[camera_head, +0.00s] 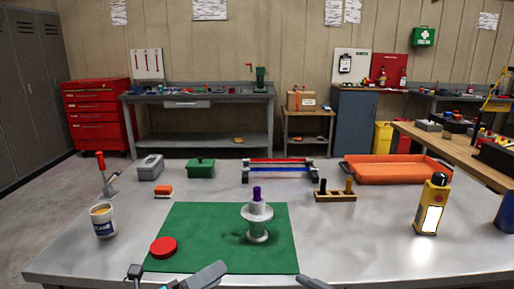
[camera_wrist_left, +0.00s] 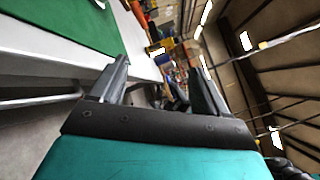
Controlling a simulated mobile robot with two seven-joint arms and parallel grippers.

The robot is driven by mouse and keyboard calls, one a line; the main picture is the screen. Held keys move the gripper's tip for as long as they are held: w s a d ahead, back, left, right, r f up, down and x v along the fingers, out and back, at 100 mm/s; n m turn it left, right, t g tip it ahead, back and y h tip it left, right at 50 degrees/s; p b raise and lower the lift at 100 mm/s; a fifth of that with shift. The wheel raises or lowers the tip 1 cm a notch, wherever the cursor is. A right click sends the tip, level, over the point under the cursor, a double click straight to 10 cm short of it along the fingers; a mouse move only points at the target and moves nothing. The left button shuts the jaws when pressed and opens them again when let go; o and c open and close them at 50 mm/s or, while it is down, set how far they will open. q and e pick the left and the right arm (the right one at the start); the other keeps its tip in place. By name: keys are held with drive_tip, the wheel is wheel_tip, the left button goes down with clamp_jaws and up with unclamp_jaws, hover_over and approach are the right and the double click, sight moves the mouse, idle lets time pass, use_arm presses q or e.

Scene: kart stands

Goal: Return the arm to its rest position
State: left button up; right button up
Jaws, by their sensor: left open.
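My left gripper (camera_head: 205,275) shows at the bottom edge of the head view, in front of the green mat's near edge. In the left wrist view its two dark fingers (camera_wrist_left: 157,62) stand apart with nothing between them. The wrist view is tilted, with the table's edge and green mat to the left of the fingers. Another grey tip (camera_head: 315,283) just enters the bottom of the head view; too little of it shows to tell its jaw state. Most of both arms is out of view.
On the green mat (camera_head: 190,225) stand a grey flanged part with a purple top (camera_head: 257,222) and a red disc (camera_head: 163,247). A mug (camera_head: 103,221) is at left, a yellow bottle-like device (camera_head: 431,205) at right. An orange tray (camera_head: 397,170) lies behind. The table's front right is clear.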

use_arm(q)
drive_tip(key=s+a+f+n+y, duration=0.3)
drive_tip(key=s+f+n+y, duration=0.1)
drive_tip(key=n, duration=0.6)
drive_tip(key=s+a+f+n+y+p, duration=0.1)
drive_tip(key=s+f+n+y, duration=0.4)
drive_tip(key=n, duration=0.6)
drive_tip(key=s+a+f+n+y, duration=0.4)
drive_tip(key=s+f+n, duration=0.3)
drive_tip(key=f+n, duration=0.2)
drive_tip(key=shift+s+a+f+n+g+p, duration=0.15)
drive_tip(key=shift+s+a+n+g+p, duration=0.2)
drive_tip(key=shift+n, duration=0.65)
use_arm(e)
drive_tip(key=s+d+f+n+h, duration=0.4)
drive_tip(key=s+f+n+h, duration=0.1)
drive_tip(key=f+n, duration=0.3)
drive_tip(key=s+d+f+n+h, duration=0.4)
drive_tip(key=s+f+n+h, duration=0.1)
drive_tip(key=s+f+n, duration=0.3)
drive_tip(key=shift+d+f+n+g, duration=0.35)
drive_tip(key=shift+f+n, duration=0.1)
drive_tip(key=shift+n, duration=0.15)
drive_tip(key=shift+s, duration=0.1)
